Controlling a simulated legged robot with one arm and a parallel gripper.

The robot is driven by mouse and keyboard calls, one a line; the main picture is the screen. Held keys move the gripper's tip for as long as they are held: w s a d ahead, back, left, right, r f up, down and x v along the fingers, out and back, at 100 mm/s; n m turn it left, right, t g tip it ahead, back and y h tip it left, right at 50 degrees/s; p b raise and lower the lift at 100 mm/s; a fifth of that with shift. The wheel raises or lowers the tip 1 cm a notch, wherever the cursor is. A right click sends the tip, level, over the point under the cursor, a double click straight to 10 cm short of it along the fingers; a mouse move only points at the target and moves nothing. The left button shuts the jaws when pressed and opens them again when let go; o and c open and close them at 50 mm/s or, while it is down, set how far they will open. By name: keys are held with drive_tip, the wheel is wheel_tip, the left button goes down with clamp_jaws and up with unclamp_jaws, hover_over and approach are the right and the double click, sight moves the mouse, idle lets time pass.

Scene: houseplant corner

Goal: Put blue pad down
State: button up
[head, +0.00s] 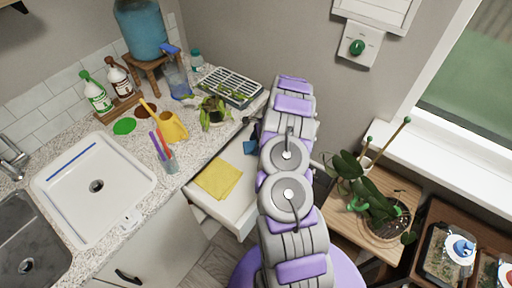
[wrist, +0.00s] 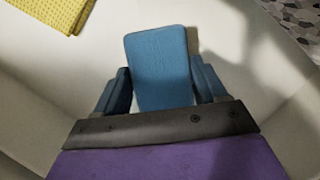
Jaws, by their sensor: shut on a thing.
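The blue pad (wrist: 160,62) is between the two fingers of my gripper (wrist: 162,84) in the wrist view. My gripper is shut on it, and its flat face shows toward the camera. In the head view a small blue piece of it (head: 250,147) shows beside my arm, over the open white drawer (head: 232,217). My arm hides the rest of the pad and the gripper there. I cannot tell whether the pad touches the drawer floor.
A yellow cloth (head: 219,180) lies in the drawer, left of the pad; it also shows in the wrist view (wrist: 52,12). A wooden plant stand (head: 345,222) is at right.

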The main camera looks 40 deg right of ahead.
drive_tip(key=shift+d+f, duration=0.15)
drive_tip(key=shift+f, duration=0.8)
drive_tip(key=shift+d+f, duration=0.15)
drive_tip(key=shift+d, duration=0.35)
drive_tip(key=o, duration=0.6)
drive_tip(key=shift+d, duration=0.3)
drive_tip(key=o, duration=0.3)
drive_tip(key=shift+a, duration=0.35)
drive_tip(key=shift+o, duration=0.2)
drive_tip(key=shift+a, duration=0.3)
drive_tip(key=shift+d+r, duration=0.25)
drive_tip(key=shift+r, duration=0.1)
drive_tip(key=p+v, duration=0.3)
drive_tip(key=v, duration=0.8)
drive_tip(key=a+r+n+g, duration=0.1)
drive_tip(key=a+r+n, duration=0.6)
drive_tip(key=a+r, duration=0.8)
drive_tip(key=s+a+r+n+g, duration=0.1)
drive_tip(key=s+a+r+n, duration=0.4)
drive_tip(key=s+a+r, duration=0.4)
drive_tip(key=s+a+r+n+g+h, duration=0.1)
drive_tip(key=s+a+r+n, duration=0.25)
drive_tip(key=s, duration=0.45)
drive_tip(key=s+a+r+n+g+h, duration=0.1)
drive_tip(key=s+a+r+n, duration=0.1)
drive_tip(key=s+a+n, duration=0.35)
drive_tip(key=s+d+n+h, duration=0.2)
drive_tip(key=s, duration=1.2)
drive_tip(key=shift+s, duration=0.35)
